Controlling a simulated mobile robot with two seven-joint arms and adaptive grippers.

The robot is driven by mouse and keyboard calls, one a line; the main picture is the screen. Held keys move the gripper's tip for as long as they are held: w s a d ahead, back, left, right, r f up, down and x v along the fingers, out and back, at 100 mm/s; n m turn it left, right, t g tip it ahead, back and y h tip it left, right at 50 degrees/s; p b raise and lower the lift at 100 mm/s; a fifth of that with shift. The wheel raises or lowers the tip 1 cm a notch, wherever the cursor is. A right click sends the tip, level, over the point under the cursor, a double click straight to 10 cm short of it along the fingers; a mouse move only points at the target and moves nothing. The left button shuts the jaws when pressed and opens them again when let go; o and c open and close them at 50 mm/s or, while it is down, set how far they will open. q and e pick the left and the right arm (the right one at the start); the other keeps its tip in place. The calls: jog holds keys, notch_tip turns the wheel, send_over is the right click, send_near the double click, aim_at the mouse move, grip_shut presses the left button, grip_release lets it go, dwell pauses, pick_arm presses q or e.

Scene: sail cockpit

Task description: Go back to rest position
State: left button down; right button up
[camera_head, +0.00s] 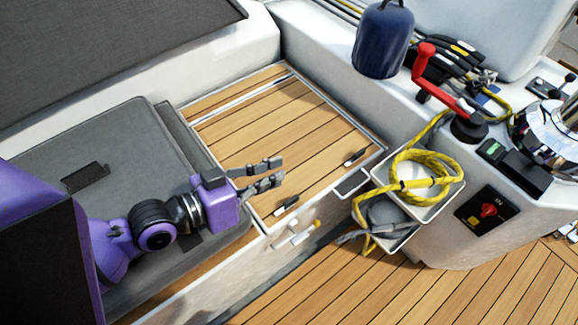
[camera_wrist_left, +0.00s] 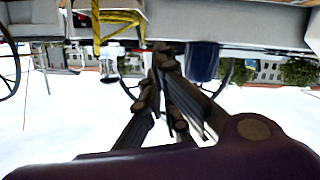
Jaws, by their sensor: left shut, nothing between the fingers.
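My left gripper (camera_head: 281,171) comes in from the left in the head view. It is shut and holds nothing, above the edge of the wooden seat beside the grey cushion. Its dark fingers (camera_wrist_left: 160,50) also show in the left wrist view, with nothing between them. My purple left arm (camera_head: 110,250) lies over the cushion. My right gripper is not in view.
Grey cushions (camera_head: 100,190) lie at left. The slatted wooden seat (camera_head: 270,120) is mostly clear, with small dark fittings. At right are a blue fender (camera_head: 383,42), a red-handled winch crank (camera_head: 440,80), yellow rope (camera_head: 425,165) over white bins, and a chrome winch (camera_head: 545,130).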

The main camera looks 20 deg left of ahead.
pick_arm(q)
jog(key=v, duration=0.4)
jog(key=shift+s, duration=0.15)
